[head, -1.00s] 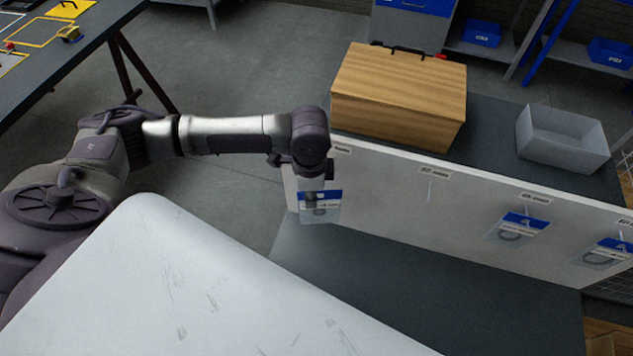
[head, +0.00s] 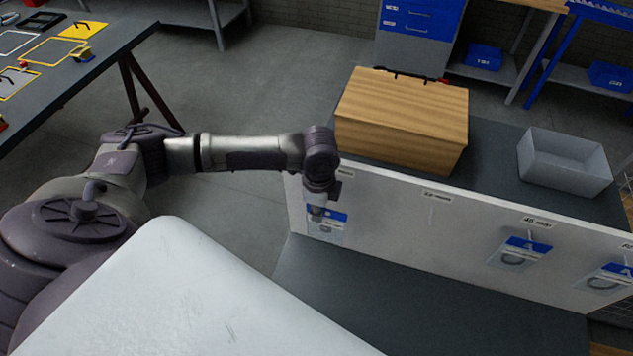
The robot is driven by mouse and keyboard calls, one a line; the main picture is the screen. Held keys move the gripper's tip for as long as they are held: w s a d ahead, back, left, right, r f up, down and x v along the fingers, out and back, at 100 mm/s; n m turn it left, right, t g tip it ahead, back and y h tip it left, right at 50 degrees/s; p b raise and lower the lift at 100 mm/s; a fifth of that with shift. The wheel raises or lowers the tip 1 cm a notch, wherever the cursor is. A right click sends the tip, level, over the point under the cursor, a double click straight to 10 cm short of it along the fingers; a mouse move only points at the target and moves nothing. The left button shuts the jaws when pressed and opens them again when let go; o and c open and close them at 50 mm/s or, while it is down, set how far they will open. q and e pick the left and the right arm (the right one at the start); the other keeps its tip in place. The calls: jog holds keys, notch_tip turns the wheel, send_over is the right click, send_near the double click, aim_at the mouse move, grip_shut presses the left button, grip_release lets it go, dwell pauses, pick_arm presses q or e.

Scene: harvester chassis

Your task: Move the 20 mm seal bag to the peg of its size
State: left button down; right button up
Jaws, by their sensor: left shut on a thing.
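A clear bag with a blue header (head: 326,228) is at the left end of the white peg panel (head: 400,240). Its print is too small to read, so I cannot tell its size. My left gripper (head: 317,212) is shut on the bag's upper part, in front of the panel and below the leftmost label (head: 345,172). The arm hides the peg there. The second label (head: 437,196) has a bare peg (head: 431,214) under it. Bags hang under the third label (head: 520,252) and at the right edge (head: 609,279). My right gripper is out of view.
A wooden box (head: 402,115) and an open grey bin (head: 565,162) stand behind the panel. The dark surface (head: 400,305) in front of the panel is clear. A dark table (head: 75,75) with frames is at the far left.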

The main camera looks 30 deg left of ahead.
pick_arm(q)
jog(key=w+a+f+b, duration=0.1)
jog(key=w+b, duration=0.3)
jog(key=w, duration=0.3)
jog(key=shift+a+f, duration=0.2)
jog(key=shift+a, duration=0.2)
dwell(0.4)
dwell(0.5)
jog(key=c, duration=1.1)
grip_release()
